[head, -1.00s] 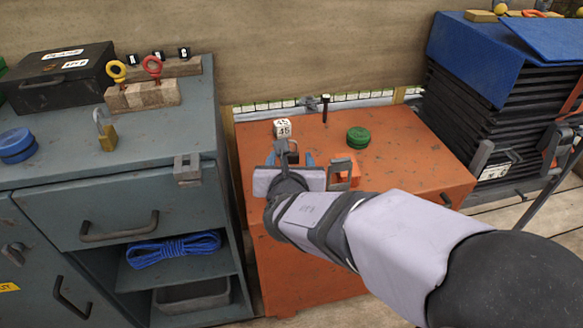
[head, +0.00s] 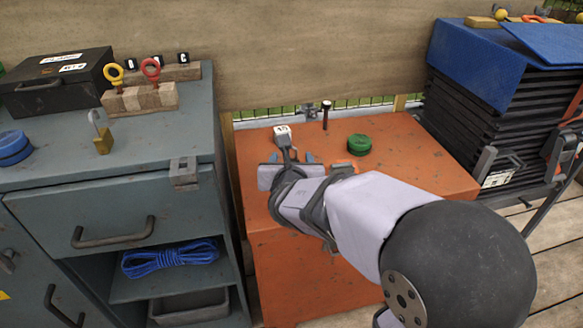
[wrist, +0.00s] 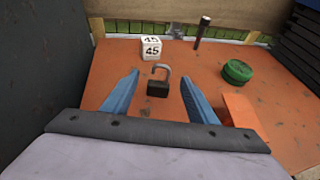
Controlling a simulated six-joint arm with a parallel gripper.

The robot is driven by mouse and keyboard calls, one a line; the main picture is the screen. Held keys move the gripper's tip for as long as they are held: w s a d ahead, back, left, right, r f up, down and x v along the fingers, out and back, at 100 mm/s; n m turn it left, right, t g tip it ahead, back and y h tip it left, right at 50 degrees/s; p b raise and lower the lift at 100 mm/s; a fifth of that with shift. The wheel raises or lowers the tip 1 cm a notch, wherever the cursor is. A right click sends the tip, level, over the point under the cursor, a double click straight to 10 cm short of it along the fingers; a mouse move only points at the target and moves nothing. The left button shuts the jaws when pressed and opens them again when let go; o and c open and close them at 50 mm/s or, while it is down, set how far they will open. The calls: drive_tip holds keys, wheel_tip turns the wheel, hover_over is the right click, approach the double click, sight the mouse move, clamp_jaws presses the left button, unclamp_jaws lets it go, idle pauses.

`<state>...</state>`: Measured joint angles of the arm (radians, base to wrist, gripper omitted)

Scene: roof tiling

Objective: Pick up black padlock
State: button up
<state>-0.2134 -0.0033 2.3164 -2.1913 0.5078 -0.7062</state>
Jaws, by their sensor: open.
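The black padlock (wrist: 158,88) stands on the orange cabinet top, its grey shackle raised and open to one side. In the wrist view it lies between and a little beyond the blue fingertips of my gripper (wrist: 160,82). The fingers are spread apart and nothing is held.
A white block marked 45 (wrist: 151,48) stands behind the padlock. A green round tin (wrist: 237,71), a dark upright peg (wrist: 202,32) and an orange block (wrist: 240,113) are to the right. A grey cabinet (head: 110,150) with a brass padlock (head: 102,140) stands at left.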

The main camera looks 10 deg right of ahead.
drive_tip(key=shift+w+d+f, duration=0.15)
drive_tip(key=shift+w+f, duration=0.1)
drive_tip(key=shift+w, duration=0.3)
drive_tip(key=shift+c, duration=0.3)
drive_tip(key=c, duration=1.2)
drive_tip(key=shift+r, duration=0.15)
wheel_tip(320, 180, up, 10)
drive_tip(key=p, duration=0.6)
